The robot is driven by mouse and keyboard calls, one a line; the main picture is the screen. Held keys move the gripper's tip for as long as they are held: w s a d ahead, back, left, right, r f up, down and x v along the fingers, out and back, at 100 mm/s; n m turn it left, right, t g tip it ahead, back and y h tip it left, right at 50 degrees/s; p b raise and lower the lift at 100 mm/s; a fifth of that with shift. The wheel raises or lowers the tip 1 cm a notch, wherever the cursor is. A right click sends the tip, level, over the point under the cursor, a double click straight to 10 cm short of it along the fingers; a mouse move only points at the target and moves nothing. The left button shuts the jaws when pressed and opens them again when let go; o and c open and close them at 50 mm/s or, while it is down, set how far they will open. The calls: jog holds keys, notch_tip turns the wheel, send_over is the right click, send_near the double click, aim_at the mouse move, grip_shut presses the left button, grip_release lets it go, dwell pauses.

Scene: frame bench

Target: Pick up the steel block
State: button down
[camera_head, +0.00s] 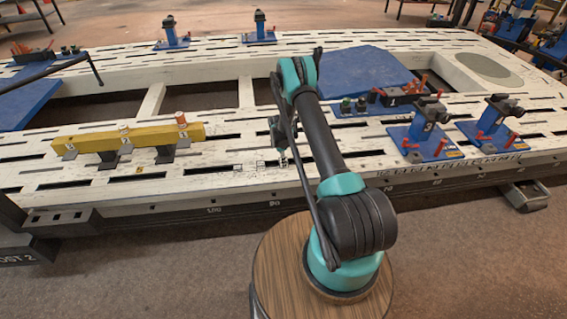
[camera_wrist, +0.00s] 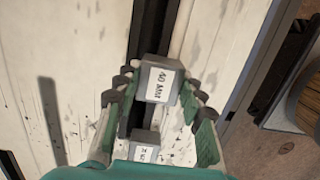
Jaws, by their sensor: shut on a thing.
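A grey steel block (camera_wrist: 160,82) with a white "40 MM" label sits between my fingertips in the wrist view. My gripper (camera_wrist: 158,88) is shut on it, with a dark-tipped finger on each side. A second, smaller-looking grey block (camera_wrist: 145,145) with a white label shows lower in the wrist view, between the fingers and partly cut off by my gripper's body. In the head view my gripper (camera_head: 279,140) hangs low over the near rail of the white bench; the held block is too small to make out clearly there.
The white slotted bench (camera_head: 330,165) spans the view. A yellow beam (camera_head: 130,139) on dark supports stands at left. Blue clamp fixtures (camera_head: 425,140) stand at right, and a blue plate (camera_head: 360,72) lies behind my arm. The near rail just left of my gripper is mostly clear.

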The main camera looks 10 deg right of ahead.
jog(key=shift+r, duration=0.15)
notch_tip(320, 180, up, 20)
jog(key=s+d+r+m, duration=0.2)
jog(key=s+r+m, duration=0.2)
jog(key=s+m, duration=0.4)
jog(key=s+d+r+m+g+y, duration=0.1)
jog(key=s+r+m, duration=0.3)
jog(key=s+m, duration=0.4)
jog(key=shift+d+r+m, duration=0.4)
jog(key=shift+d+m, duration=0.1)
jog(key=shift+m, duration=0.5)
jog(key=shift+s, duration=0.1)
